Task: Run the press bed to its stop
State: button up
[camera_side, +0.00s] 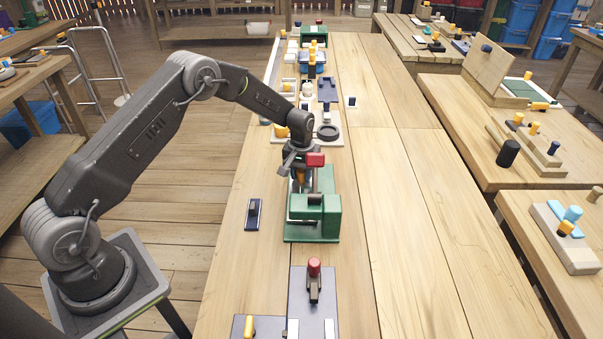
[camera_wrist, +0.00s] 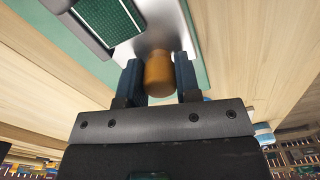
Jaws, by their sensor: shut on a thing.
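The green press (camera_side: 316,212) stands on the wooden bench in the side view, with a red-tipped part (camera_side: 315,159) at its top. In the wrist view, a silver plate (camera_wrist: 172,22), which looks like the press bed, lies over the pale green base (camera_wrist: 205,75). An orange knob (camera_wrist: 158,75) stands at the plate's near end. My gripper (camera_wrist: 158,80) has its two dark blue fingers on either side of the knob and is shut on it.
A small dark device (camera_side: 253,213) lies left of the press. A dark plate with a red-topped lever (camera_side: 314,275) is nearer the camera. Several fixtures, including a black ring (camera_side: 328,132), stand beyond the press. The bench to the right is clear.

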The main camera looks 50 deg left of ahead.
aim_at(301, 187)
jog(key=shift+s+d, duration=1.3)
jog(key=o, duration=0.9)
jog(key=shift+r, duration=0.1)
notch_tip(301, 187, up, 14)
jog(key=shift+f, duration=0.2)
